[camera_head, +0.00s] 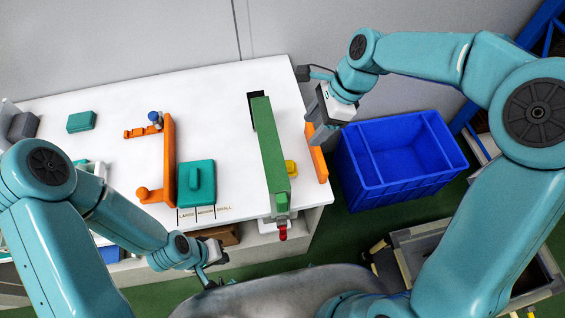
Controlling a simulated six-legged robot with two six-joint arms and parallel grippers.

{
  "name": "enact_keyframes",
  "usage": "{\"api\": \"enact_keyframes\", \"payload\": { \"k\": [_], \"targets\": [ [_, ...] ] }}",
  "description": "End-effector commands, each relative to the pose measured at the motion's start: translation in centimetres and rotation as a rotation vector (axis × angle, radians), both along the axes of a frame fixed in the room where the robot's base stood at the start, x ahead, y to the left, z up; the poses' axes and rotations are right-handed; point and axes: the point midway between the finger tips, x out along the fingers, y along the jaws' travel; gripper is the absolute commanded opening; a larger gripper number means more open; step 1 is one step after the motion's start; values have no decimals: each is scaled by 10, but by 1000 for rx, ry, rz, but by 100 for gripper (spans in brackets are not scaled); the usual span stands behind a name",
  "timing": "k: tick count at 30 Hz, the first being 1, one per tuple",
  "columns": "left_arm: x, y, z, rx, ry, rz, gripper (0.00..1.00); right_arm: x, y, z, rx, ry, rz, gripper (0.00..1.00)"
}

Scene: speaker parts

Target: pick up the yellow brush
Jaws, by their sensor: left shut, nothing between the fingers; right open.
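A small yellow object (291,167), which looks like the yellow brush, lies on the white table (228,115) near its right side. It sits just right of a long green bar (270,150), which may hide part of it. My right gripper (313,132) is open, above the table's right edge, up and to the right of the yellow object and apart from it. My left gripper (210,281) is shut and empty, in front of the table's near edge, far from the yellow object.
An orange plate (316,153) stands at the table's right edge, by my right gripper. A blue crate (400,184) stands right of the table. A teal block with a handle (196,194) and an orange bracket (169,150) are left of the green bar, with clear table between.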

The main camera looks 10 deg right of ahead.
Motion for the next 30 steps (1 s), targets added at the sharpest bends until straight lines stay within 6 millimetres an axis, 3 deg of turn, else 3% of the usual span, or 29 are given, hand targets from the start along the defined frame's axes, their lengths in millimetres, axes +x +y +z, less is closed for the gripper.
{"api": "enact_keyframes", "payload": {
  "k": [12,20,30],
  "targets": [
    [0,0,7,0,0,0,0,-4,35,-83,1,6,2,60],
    [0,0,12,0,1,0,0,-2,46,-102,0,5,2,60],
    [0,0,21,0,0,0,0,0,66,-140,-1,2,0,60]
  ]
}}
